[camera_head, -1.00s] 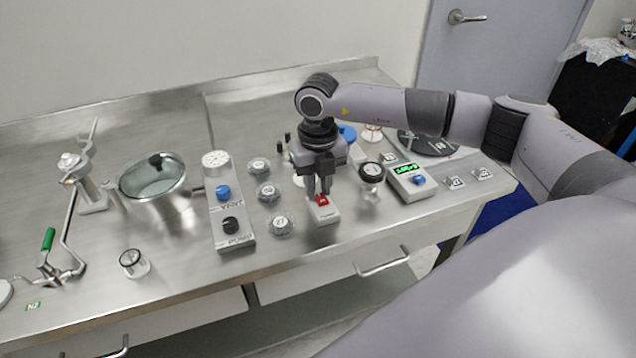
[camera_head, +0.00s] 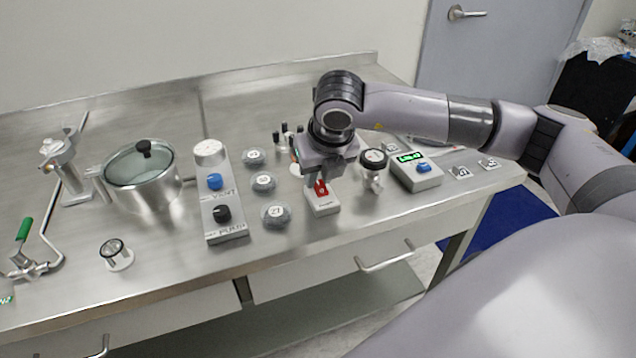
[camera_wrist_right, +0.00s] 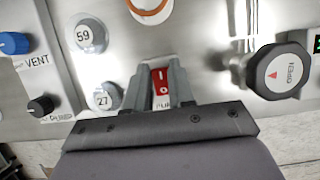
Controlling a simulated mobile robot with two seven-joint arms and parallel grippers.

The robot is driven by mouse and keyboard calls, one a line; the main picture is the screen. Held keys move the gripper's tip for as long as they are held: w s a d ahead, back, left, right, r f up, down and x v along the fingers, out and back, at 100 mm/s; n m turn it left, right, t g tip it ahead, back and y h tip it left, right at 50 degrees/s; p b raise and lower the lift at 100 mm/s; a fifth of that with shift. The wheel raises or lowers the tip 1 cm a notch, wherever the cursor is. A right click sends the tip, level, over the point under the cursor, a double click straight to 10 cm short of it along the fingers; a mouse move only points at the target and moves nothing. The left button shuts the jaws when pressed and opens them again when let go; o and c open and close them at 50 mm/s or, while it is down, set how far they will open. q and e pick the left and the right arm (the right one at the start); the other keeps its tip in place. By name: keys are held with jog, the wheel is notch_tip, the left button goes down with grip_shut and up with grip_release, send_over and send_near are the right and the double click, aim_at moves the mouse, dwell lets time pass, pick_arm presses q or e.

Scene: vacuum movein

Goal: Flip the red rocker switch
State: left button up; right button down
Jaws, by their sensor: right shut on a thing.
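The red rocker switch (camera_head: 321,188) sits on a small white box (camera_head: 323,208) near the front middle of the steel bench. My right gripper (camera_head: 322,181) is over it, pointing down, with its fingers at the rocker. In the right wrist view the red rocker (camera_wrist_right: 160,80), marked with a line and a circle, lies between the two grey fingers of the right gripper (camera_wrist_right: 164,77). My left gripper is not in view.
A panel with a blue VENT knob (camera_head: 215,181) and a black PUMP knob (camera_head: 222,213) stands left. Round numbered pieces (camera_head: 263,183) lie between. A black-capped valve (camera_head: 373,160) and a box with a green display (camera_head: 414,172) stand close right. A lidded pot (camera_head: 143,180) is farther left.

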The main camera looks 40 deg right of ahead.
dwell(0.3)
jog(key=c, duration=1)
grip_release()
jog(key=shift+o, duration=0.2)
jog(key=v, duration=0.7)
jog(key=shift+s, duration=0.15)
